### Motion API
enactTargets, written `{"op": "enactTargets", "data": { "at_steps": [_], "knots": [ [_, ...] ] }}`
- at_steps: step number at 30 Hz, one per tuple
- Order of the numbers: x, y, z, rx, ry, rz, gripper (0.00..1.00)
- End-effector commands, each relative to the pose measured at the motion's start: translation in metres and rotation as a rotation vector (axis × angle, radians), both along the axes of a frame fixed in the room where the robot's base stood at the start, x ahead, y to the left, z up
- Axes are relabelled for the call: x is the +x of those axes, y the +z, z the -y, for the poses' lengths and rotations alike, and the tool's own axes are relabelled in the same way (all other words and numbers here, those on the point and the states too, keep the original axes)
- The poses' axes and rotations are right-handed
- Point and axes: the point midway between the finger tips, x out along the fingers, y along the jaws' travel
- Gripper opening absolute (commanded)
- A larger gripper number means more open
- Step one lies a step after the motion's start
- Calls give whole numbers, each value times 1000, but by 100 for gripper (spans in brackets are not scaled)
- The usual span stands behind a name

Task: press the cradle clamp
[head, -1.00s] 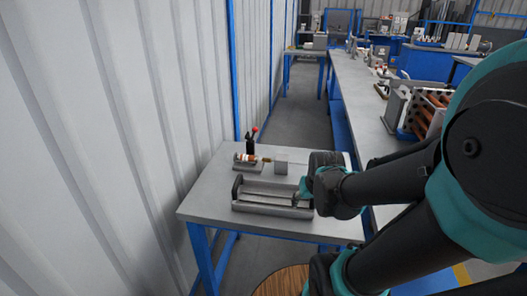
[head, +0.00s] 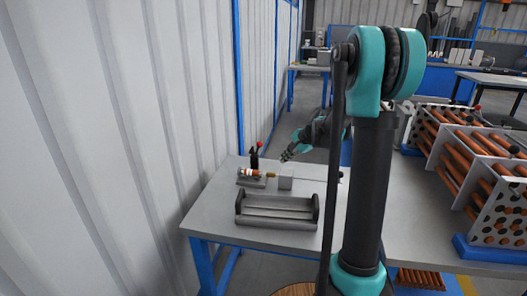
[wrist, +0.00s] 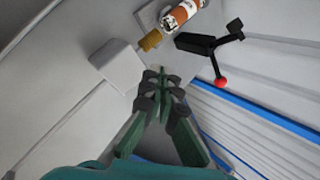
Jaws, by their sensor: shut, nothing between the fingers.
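The clamp (head: 255,158) is a black lever with a red ball knob. It stands at the back left of the grey table, beside a small cradle (head: 246,182) that holds an orange-and-white cylinder (head: 250,173). The wrist view shows the clamp (wrist: 209,44) at upper right, its red knob (wrist: 221,82) towards the picture's middle, and the cylinder (wrist: 183,14) at the top edge. My gripper (head: 286,157) is shut and empty, above the table to the right of the clamp. Its closed fingertips (wrist: 161,76) show left of the red knob, apart from it.
A grey block (head: 286,179) stands right of the cradle, with a brass-coloured tip (head: 271,175) between them. A grey tray with dark ends (head: 277,222) lies at the table's front. A corrugated wall (head: 130,130) runs along the left. A rack of copper tubes (head: 470,165) stands at right.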

Motion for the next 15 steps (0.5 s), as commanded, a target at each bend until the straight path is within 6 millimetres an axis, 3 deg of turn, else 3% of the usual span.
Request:
{"op": "enactTargets", "data": {
  "at_steps": [6,15],
  "knots": [
    [55,-10,-2,218,-142,-137,0],
    [114,-28,0,479,-293,-331,0]
  ]
}}
